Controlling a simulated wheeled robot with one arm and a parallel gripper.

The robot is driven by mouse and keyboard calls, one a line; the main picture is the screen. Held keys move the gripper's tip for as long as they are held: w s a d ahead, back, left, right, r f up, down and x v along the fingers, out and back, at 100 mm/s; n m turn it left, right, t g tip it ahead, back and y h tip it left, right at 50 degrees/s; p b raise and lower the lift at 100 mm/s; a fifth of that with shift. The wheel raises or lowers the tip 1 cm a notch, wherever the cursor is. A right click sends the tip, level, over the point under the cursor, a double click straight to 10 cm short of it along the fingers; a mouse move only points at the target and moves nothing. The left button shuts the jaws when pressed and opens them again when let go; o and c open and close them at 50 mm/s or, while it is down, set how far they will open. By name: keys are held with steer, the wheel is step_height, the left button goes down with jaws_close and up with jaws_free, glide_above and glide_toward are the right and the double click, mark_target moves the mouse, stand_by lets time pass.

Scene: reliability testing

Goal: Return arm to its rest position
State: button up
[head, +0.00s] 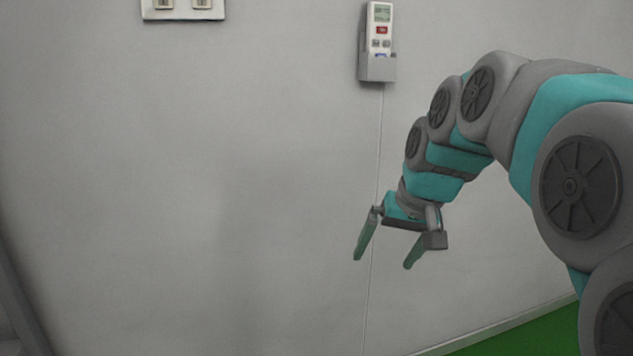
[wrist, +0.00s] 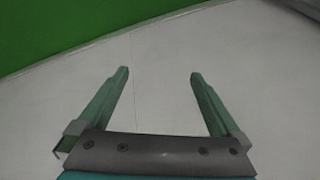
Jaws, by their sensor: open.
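My gripper (head: 383,262) hangs in front of the grey wall in the head view, pointing down and a little left. Its two green fingers are spread apart with nothing between them. My teal and grey arm (head: 450,157) reaches in from the right edge and bends down to the gripper.
A white handheld remote (head: 379,25) sits in a grey wall holder (head: 377,68) above the gripper, with a thin cable (head: 379,130) running down. A white switch plate (head: 183,14) is at the top left. Green floor (head: 540,333) shows at the lower right. The wall's left part is clear.

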steer(key=s+d+f+g, duration=0.1)
steer(key=s+f+g, duration=0.1)
steer(key=s+f, duration=0.4)
steer(key=s+d+f+g+h, duration=0.1)
steer(key=s+f+g, duration=0.1)
steer(key=s+f, duration=0.5)
steer(key=s+d+f+g+h, duration=0.1)
steer(key=s+f, duration=0.6)
steer(key=s, duration=0.9)
steer(key=shift+s+n+g, duration=0.25)
steer(key=shift+n+g, duration=0.05)
steer(key=shift+g, duration=0.1)
